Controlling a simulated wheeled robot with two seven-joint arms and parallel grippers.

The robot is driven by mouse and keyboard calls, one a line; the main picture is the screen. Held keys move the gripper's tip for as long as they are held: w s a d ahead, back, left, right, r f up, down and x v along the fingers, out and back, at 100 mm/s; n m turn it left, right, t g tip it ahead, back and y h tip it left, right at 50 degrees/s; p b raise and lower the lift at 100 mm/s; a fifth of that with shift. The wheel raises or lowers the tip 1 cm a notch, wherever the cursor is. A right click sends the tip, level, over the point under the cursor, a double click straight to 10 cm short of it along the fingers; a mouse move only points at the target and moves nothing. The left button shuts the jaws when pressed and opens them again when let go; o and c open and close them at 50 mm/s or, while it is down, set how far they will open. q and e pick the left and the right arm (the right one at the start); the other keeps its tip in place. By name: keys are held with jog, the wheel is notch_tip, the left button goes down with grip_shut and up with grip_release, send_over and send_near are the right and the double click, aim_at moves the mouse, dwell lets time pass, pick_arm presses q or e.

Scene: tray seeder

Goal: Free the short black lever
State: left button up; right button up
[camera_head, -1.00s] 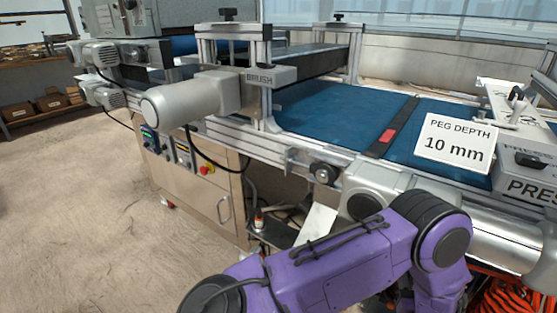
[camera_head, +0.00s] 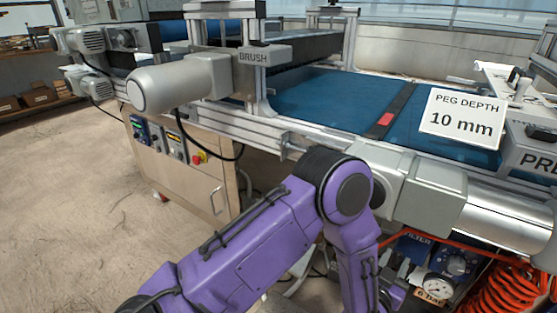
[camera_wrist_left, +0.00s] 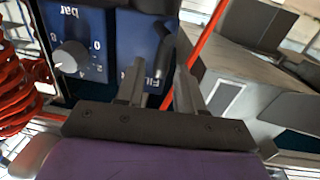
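My left gripper (camera_wrist_left: 160,74) is open, with its two grey fingers apart in front of the blue filter unit (camera_wrist_left: 88,35). A short black curved piece (camera_wrist_left: 162,45), which looks like the lever, shows beyond and between the fingertips. I cannot tell whether a finger touches it. In the head view my purple left arm reaches down at the front of the machine, close to the filter unit (camera_head: 413,246) with its round gauge (camera_head: 438,287). The fingers and the lever are not clear there. My right gripper is not in view.
A red-orange coiled hose (camera_head: 500,292) hangs right of the filter unit, and a red tube (camera_wrist_left: 205,42) runs beside the gripper. The blue conveyor belt (camera_head: 335,98) and a grey motor housing (camera_head: 430,205) are above. Floor (camera_head: 70,215) is clear at the left.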

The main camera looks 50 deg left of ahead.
pick_arm(q)
jog(key=s+d+p, duration=0.1)
jog(key=s+p, duration=0.1)
jog(key=s, duration=0.6)
jog(key=s+a+n+g+p, duration=0.1)
jog(key=s+a+g+p, duration=0.4)
jog(key=s+p, duration=0.4)
jog(key=s+a+r+n+g+p, duration=0.1)
jog(key=s+a+n+g+p, duration=0.1)
jog(key=s+a+g+p, duration=0.4)
jog(key=s+a+p, duration=0.1)
jog(key=s+p, duration=0.2)
jog(key=p, duration=0.1)
jog(key=shift+s+a+r+g+p, duration=0.15)
jog(key=shift+s+a+g+p, duration=0.15)
jog(key=shift+s+p, duration=0.1)
jog(key=shift+d, duration=0.1)
